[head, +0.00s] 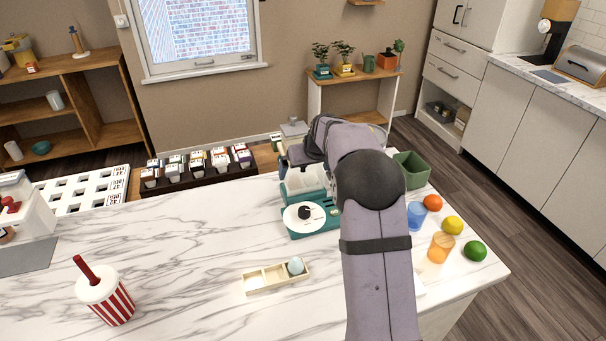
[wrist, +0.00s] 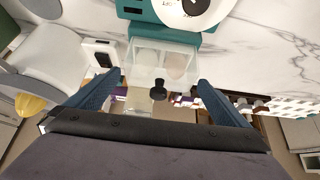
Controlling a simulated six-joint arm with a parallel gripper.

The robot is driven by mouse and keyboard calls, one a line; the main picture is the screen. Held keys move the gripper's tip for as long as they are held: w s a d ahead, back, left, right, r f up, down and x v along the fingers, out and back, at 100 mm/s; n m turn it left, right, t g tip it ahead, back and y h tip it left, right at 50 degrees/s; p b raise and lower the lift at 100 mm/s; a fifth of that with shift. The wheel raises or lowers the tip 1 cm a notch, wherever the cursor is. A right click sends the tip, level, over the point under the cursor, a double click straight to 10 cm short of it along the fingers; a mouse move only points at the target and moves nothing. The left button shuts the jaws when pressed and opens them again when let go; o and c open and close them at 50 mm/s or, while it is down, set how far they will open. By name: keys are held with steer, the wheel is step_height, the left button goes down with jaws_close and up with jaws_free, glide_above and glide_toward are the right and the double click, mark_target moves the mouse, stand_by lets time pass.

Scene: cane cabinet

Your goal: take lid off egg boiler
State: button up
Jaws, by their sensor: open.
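The egg boiler (head: 322,228) has a teal base with a white dial plate and black knob. It stands near the far edge of the marble counter, and its teal body also shows in the wrist view (wrist: 130,28). Its clear boxy lid (wrist: 153,50) is on it, with a black handle (wrist: 158,88) and pale egg shapes visible through it. The lid partly shows in the head view (head: 300,182). My gripper (wrist: 160,80) is open, fingers spread either side of the handle, holding nothing. The arm hides much of the gripper in the head view.
A small cream tray (head: 256,282) with a pale blue egg (head: 295,266) sits in front. A blue cup (head: 416,216), orange cup (head: 441,247), fruit and a green bin (head: 410,169) stand right. A striped cup (head: 106,297) is left. Middle-left counter is clear.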

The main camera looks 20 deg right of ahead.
mark_target(304, 171)
steer(key=shift+p+x, duration=0.8)
steer(key=shift+x, duration=1.15)
steer(key=shift+w, duration=0.1)
steer(key=c, duration=0.8)
steer(key=shift+o, duration=0.2)
steer(key=shift+r, duration=0.1)
